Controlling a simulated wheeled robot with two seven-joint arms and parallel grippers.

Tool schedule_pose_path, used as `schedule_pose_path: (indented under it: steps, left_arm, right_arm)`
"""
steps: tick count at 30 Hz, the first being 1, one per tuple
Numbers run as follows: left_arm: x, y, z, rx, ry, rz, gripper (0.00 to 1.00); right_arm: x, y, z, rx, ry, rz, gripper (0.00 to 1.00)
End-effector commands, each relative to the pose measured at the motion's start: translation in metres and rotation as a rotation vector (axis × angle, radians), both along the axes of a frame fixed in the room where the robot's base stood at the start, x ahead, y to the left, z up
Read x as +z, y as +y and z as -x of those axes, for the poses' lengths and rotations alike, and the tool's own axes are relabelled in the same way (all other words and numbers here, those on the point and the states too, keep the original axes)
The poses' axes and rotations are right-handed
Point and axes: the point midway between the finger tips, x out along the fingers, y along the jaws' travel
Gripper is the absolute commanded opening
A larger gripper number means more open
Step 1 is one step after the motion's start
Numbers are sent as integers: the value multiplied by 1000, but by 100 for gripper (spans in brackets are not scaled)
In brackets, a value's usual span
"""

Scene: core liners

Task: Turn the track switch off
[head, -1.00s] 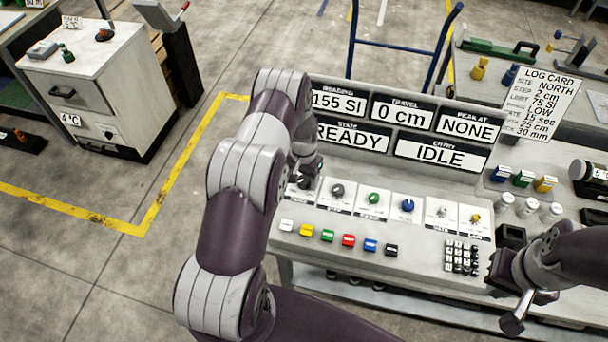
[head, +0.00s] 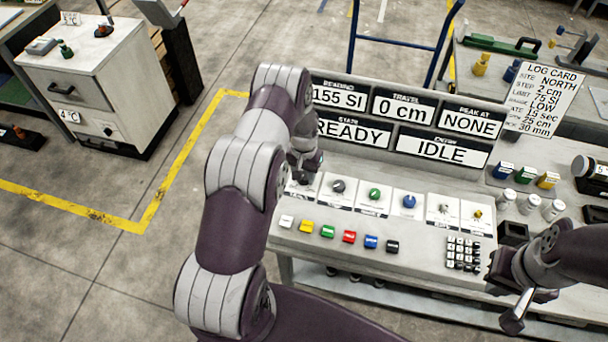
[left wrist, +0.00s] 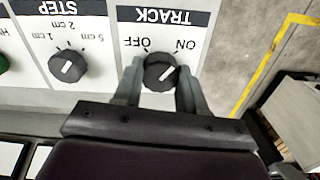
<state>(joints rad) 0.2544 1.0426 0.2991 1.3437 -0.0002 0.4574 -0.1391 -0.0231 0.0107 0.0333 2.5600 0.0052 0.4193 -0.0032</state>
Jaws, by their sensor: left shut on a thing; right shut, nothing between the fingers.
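The track switch is a round black knob (left wrist: 160,72) with a white pointer line, below the TRACK label in the left wrist view, which shows the panel upside down. Its pointer is tilted toward the ON mark (left wrist: 185,43), away from the OFF mark (left wrist: 136,42). My left gripper (left wrist: 160,83) is shut on the knob, one finger on each side. In the head view my left gripper (head: 305,162) is at the left end of the knob row, and the knob is mostly hidden there. My right gripper (head: 503,282) is shut and empty beside the keypad.
A STEP knob (left wrist: 67,66) sits beside the track switch. More knobs and a row of coloured buttons (head: 349,236) lie along the console. The display panel (head: 400,118) stands behind, reading READY and IDLE. A keypad (head: 463,254) is at the right.

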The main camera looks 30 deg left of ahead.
Motion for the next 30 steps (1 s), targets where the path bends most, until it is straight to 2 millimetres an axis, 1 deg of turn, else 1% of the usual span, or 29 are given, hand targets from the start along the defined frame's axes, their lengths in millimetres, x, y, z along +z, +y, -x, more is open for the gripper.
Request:
schedule_pose_path:
  steps: [1,12,30]
  left_arm:
    - [-3,0,-1,34,-2,0,11]
    - [-3,0,-1,378,-3,-1,11]
    - [-1,0,-1,947,-3,-1,11]
  right_arm:
    - [-7,0,0,0,0,0,0]
    - [-32,0,0,0,0,0,0]
    - [-60,0,0,0,0,0,0]
